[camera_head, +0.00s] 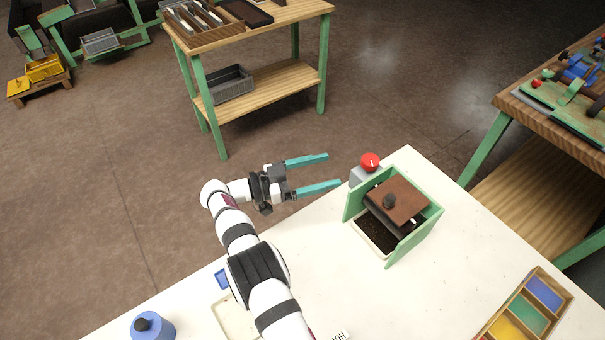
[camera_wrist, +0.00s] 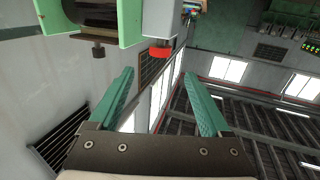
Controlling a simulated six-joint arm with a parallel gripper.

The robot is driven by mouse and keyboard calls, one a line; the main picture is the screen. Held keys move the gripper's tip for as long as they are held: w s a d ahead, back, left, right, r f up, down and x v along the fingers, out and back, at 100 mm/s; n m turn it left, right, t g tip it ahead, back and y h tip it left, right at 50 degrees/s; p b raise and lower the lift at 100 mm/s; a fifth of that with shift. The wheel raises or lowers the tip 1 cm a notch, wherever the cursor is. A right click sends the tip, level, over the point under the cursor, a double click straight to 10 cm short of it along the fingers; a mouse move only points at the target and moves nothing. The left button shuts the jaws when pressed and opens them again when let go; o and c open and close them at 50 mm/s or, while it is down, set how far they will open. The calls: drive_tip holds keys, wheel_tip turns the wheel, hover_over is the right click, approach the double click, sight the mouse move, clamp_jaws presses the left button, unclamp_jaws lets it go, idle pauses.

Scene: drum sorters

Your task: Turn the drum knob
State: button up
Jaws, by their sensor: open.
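A red knob (camera_head: 370,161) with a white mark sits on a grey box (camera_head: 364,176) at the sorter's left. My gripper (camera_head: 334,169) is open and empty, its teal fingers pointing right, with their tips a little left of the red knob. In the wrist view the red knob (camera_wrist: 160,52) shows beyond and between the fingertips (camera_wrist: 158,73).
The sorter stands on a white table (camera_head: 330,250). A wooden workbench (camera_head: 555,170) is to the right. My gripper extends over the table's far edge.

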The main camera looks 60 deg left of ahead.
sight(380, 166)
drive_tip(key=v, duration=0.6)
drive_tip(key=shift+w, duration=0.1)
drive_tip(key=x, duration=2)
drive_tip(key=shift+w+d, duration=0.2)
drive_tip(key=shift+w, duration=0.15)
